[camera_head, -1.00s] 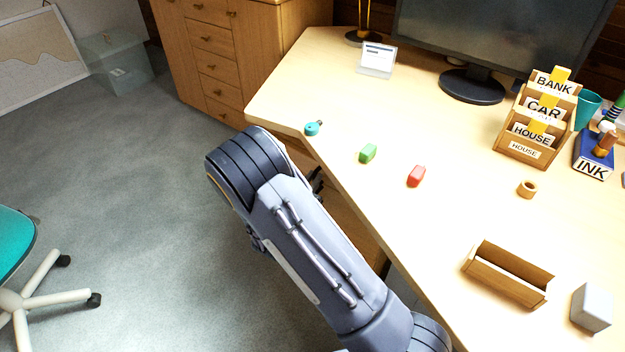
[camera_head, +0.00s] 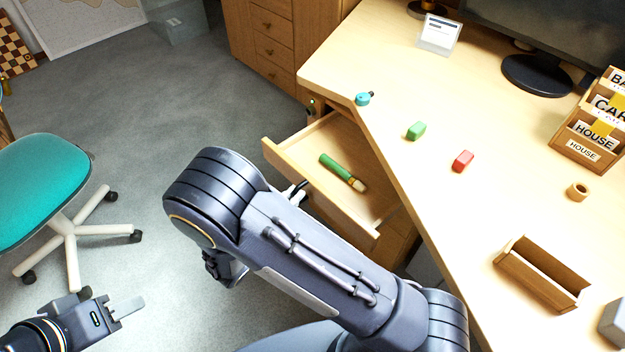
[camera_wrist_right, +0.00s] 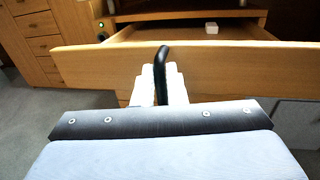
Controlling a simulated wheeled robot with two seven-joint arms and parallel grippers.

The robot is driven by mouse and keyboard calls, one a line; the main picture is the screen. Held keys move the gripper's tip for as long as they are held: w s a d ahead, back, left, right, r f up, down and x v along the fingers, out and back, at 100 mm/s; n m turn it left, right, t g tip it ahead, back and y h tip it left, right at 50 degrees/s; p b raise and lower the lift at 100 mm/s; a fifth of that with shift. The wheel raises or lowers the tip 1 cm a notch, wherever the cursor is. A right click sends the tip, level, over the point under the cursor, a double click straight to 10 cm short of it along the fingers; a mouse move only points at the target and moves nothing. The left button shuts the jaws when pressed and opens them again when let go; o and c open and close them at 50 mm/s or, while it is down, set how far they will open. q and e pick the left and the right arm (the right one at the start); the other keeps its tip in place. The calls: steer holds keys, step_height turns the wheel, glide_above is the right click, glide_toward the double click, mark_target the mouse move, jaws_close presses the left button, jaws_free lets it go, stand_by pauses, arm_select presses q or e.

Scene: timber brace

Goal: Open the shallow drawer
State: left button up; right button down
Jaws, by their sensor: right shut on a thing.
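The shallow drawer (camera_head: 320,142) under the desk stands pulled out, and its inside shows in the head view. A green cylinder with a pale end (camera_head: 342,172) lies in it. In the right wrist view the drawer's wooden front (camera_wrist_right: 240,56) runs across the picture, with a dark handle (camera_wrist_right: 162,62) in the middle. My right gripper (camera_wrist_right: 161,84) is shut on this handle. In the head view my right gripper (camera_head: 299,190) is partly hidden by my arm. My left gripper (camera_head: 124,308) is low at the left, away from the drawer; its jaw opening is unclear.
The desk top (camera_head: 400,60) carries a green block (camera_head: 416,131), a red block (camera_head: 463,161), a teal item (camera_head: 363,99) and a wooden trough (camera_head: 543,273). A teal chair (camera_head: 45,185) stands at left. Grey floor between chair and drawer is free.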

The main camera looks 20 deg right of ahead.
steer(key=shift+w+a+v, duration=0.1)
steer(key=shift+w+v, duration=0.1)
steer(key=shift+v, duration=0.85)
steer(key=shift+w+a+v, duration=0.15)
steer(key=shift+v, duration=0.9)
steer(key=c, duration=1.5)
jaws_free()
steer(key=v, duration=0.7)
steer(key=shift+s+a+p, duration=0.25)
steer(key=shift+a+p, duration=0.1)
